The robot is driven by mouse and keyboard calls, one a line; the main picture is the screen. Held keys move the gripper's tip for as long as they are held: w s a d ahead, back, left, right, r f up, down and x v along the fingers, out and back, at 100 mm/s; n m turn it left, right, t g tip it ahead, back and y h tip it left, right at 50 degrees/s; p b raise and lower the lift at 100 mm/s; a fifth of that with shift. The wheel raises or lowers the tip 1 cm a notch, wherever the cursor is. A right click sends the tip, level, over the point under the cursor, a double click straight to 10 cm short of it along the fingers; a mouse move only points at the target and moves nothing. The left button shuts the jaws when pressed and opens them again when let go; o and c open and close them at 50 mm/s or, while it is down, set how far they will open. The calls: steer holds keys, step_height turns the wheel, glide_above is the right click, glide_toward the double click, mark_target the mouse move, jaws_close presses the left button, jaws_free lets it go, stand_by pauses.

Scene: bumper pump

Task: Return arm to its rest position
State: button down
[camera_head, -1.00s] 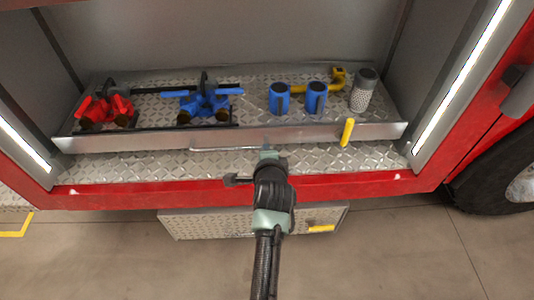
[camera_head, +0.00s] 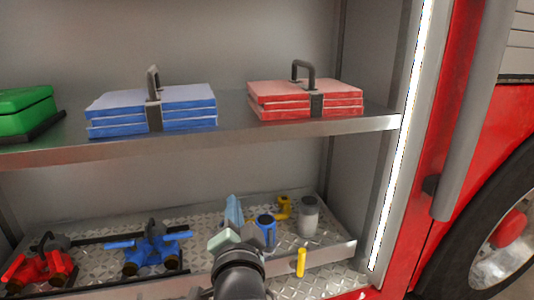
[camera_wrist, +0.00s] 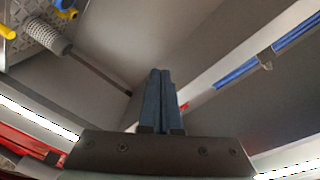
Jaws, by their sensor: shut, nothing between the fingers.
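My gripper (camera_head: 234,203) is in the lower middle of the head view, raised in front of the open compartment and pointing up and inward. In the wrist view its two blue-grey fingers (camera_wrist: 160,75) stand side by side, pressed together with nothing between them. The fingers overlap the tray in the head view, and the gap to it cannot be judged. My arm comes up from the bottom edge, and its lower part is out of the picture.
The lower tray (camera_head: 343,248) holds red (camera_head: 40,268) and blue (camera_head: 150,250) fittings, a blue cylinder (camera_head: 265,232), a grey cylinder (camera_head: 308,217) and a yellow piece (camera_head: 284,206). Above, a shelf (camera_head: 250,137) carries blue (camera_head: 110,112) and red (camera_head: 335,98) stacks and a green case (camera_head: 25,112).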

steer(key=s+d+r+n+t, duration=0.1)
steer(key=s+r+n+t, duration=0.15)
steer(key=r, duration=0.45)
steer(key=s+d+r+n+t+h, duration=0.1)
steer(key=s+r, duration=0.2)
steer(key=r, duration=0.3)
steer(key=s+d+r+n+t, duration=0.1)
steer(key=s+d+r+t, duration=0.1)
steer(key=r, duration=0.5)
steer(key=s+d+r+n+t+h, duration=0.2)
steer(key=s+r+n+t, duration=0.3)
steer(key=s+r, duration=0.85)
step_height(320, 180, up, 18)
steer(key=p, duration=1.9)
steer(key=shift+w+g, duration=0.35)
steer(key=shift+w, duration=0.1)
steer(key=shift+f+m, duration=0.2)
steer(key=shift+m, duration=0.05)
